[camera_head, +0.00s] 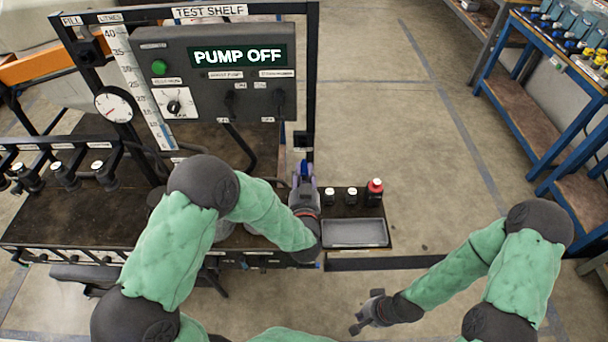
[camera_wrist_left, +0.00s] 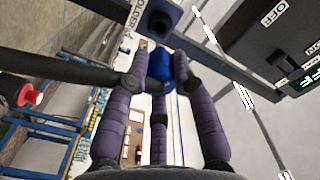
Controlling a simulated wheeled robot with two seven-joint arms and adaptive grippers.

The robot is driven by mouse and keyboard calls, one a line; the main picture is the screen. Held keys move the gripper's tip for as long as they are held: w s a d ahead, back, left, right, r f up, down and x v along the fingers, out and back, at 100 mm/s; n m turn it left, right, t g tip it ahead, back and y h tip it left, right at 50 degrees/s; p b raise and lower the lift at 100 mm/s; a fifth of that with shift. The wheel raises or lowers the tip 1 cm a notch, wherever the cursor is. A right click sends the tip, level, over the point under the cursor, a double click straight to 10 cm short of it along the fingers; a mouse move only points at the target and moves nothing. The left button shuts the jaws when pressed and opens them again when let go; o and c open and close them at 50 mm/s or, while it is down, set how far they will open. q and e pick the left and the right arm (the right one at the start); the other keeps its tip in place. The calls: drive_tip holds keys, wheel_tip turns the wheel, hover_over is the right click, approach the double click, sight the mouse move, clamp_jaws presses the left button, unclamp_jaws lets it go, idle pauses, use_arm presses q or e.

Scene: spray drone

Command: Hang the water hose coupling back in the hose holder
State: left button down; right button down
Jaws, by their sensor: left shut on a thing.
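My left gripper (camera_head: 304,180) is at the right post of the test shelf, with its fingers pointing away from me. It is shut on the blue hose coupling (camera_head: 304,168). In the left wrist view, the purple fingers are closed around the blue coupling (camera_wrist_left: 160,72). The dark hose holder (camera_wrist_left: 163,22), beside a label partly reading "OLDER", is just beyond the coupling there. In the head view the holder (camera_head: 302,140) is small on the post. I cannot tell whether coupling and holder touch. My right gripper (camera_head: 366,312) is open and empty over the floor at lower right.
The control panel (camera_head: 222,75) reads "PUMP OFF" and stands left of my left gripper. A blue-framed workbench (camera_head: 560,60) stands at far right; floor between is clear.

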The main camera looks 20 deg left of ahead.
sight(303, 160)
use_arm(q)
drive_tip(key=shift+b+x, duration=0.75)
drive_tip(key=shift+x, duration=1.85)
drive_tip(key=shift+b+x, duration=0.75)
drive_tip(key=shift+x, duration=0.65)
drive_tip(key=c, duration=1)
unclamp_jaws()
drive_tip(key=shift+o, duration=0.2)
drive_tip(key=v, duration=1.2)
drive_tip(key=shift+f, duration=0.1)
